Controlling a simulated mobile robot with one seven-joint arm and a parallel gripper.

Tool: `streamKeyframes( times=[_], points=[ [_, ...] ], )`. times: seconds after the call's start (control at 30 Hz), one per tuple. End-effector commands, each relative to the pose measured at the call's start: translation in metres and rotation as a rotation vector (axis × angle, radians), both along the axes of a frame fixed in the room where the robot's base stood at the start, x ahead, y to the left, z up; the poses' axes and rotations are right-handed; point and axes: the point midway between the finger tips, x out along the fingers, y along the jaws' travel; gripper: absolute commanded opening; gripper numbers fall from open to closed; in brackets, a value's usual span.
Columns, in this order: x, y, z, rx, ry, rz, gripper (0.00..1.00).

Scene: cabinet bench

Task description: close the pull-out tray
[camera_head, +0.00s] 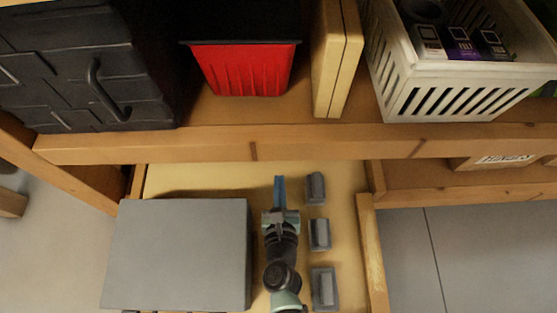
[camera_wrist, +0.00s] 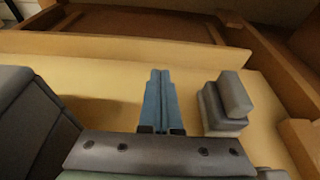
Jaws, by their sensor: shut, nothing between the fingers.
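The pull-out tray (camera_head: 215,181) is a pale yellow board that sticks out from under the wooden bench's front rail (camera_head: 210,146). It also shows in the wrist view (camera_wrist: 100,80). A large grey box (camera_head: 178,252) sits on its left part, and grey stepped blocks (camera_head: 319,234) stand in a row on its right. My gripper (camera_head: 279,181) is over the tray between the box and the blocks, its blue fingers together and empty, pointing toward the bench. In the wrist view the fingertips (camera_wrist: 160,73) show above the yellow surface; I cannot tell whether they touch anything.
On the bench stand a black cabinet (camera_head: 75,65) with a handle, a red bin (camera_head: 243,68), upright wooden boards (camera_head: 337,60) and a white slotted crate (camera_head: 450,95) holding dark boxes. A wooden side piece (camera_head: 372,255) runs along the tray's right. Grey floor (camera_head: 470,260) is clear at right.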

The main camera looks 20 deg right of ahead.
Motion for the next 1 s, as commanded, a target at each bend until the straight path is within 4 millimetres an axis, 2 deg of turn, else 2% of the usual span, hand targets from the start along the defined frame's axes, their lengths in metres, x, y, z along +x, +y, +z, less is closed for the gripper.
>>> streamKeyframes(
  times=[0.03,0.2,0.4,0.6,1.0],
  points=[
    [0.011,-0.004,-0.004,0.001,-0.003,-0.002,0.0],
    [0.039,-0.013,-0.014,0.0,-0.002,-0.002,0.0],
    [0.064,-0.02,-0.022,0.0,-0.001,0.0,0.0],
    [0.074,-0.024,-0.025,0.0,0.0,0.0,0.0],
    [0.075,-0.024,-0.025,0.0,0.001,0.0,0.0]
  ],
)
